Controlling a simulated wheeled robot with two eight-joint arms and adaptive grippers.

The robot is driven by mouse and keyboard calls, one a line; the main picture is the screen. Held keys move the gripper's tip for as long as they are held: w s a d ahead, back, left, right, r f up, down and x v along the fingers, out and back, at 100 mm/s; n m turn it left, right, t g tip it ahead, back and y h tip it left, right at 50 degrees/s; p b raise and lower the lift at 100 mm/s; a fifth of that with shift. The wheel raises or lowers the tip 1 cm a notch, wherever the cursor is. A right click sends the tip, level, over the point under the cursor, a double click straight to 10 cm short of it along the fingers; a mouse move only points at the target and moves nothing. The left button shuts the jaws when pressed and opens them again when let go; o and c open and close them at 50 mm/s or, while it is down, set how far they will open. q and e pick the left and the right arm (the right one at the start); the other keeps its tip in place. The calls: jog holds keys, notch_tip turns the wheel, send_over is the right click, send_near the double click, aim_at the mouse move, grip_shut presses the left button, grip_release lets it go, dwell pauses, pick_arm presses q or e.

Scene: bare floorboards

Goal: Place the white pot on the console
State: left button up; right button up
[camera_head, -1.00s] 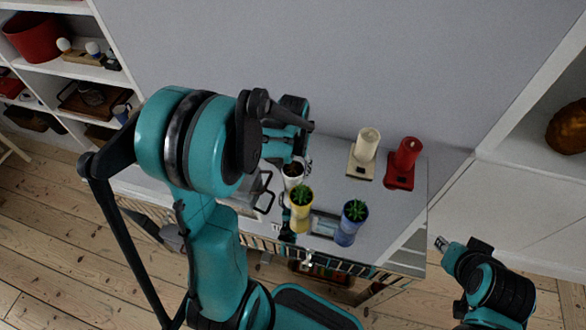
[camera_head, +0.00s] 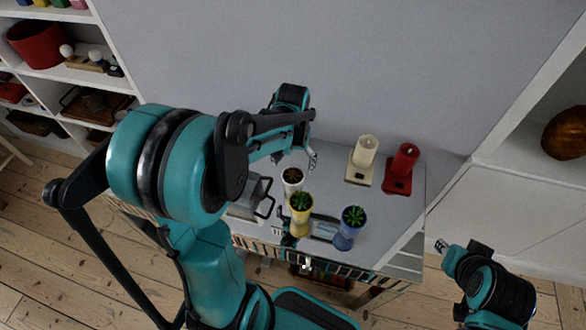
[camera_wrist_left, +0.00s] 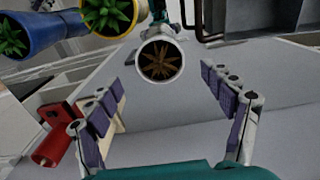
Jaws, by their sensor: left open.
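The white pot (camera_head: 292,178) with a brown, dried-looking plant stands upright on the console (camera_head: 395,225), just behind the yellow pot. In the left wrist view the white pot (camera_wrist_left: 142,70) is seen from above, ahead of the fingers. My left gripper (camera_head: 312,160) is open and empty, behind and to the right of the white pot, apart from it; its spread fingers also show in the left wrist view (camera_wrist_left: 160,80). My right gripper (camera_head: 440,246) hangs beyond the console's right end; its finger state is unclear.
A yellow pot (camera_head: 300,213) and a blue pot (camera_head: 348,228) with green plants stand at the front. A cream candle holder (camera_head: 361,163) and a red one (camera_head: 401,171) stand at the back right. A dark-handled grey item (camera_head: 252,197) is left of the white pot.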

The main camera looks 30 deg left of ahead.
pick_arm(q)
notch_tip(320, 180, up, 6)
jog(key=f+p, duration=0.1)
jog(key=s+d+r+m+t, duration=0.2)
jog(key=s+d+r+t, duration=0.4)
jog(key=s+d+t, duration=0.1)
jog(key=shift+s+d+r+m, duration=0.15)
jog(key=shift+s+d+m, duration=0.25)
jog(key=shift+s+d, duration=0.6)
jog(key=shift+a, duration=0.1)
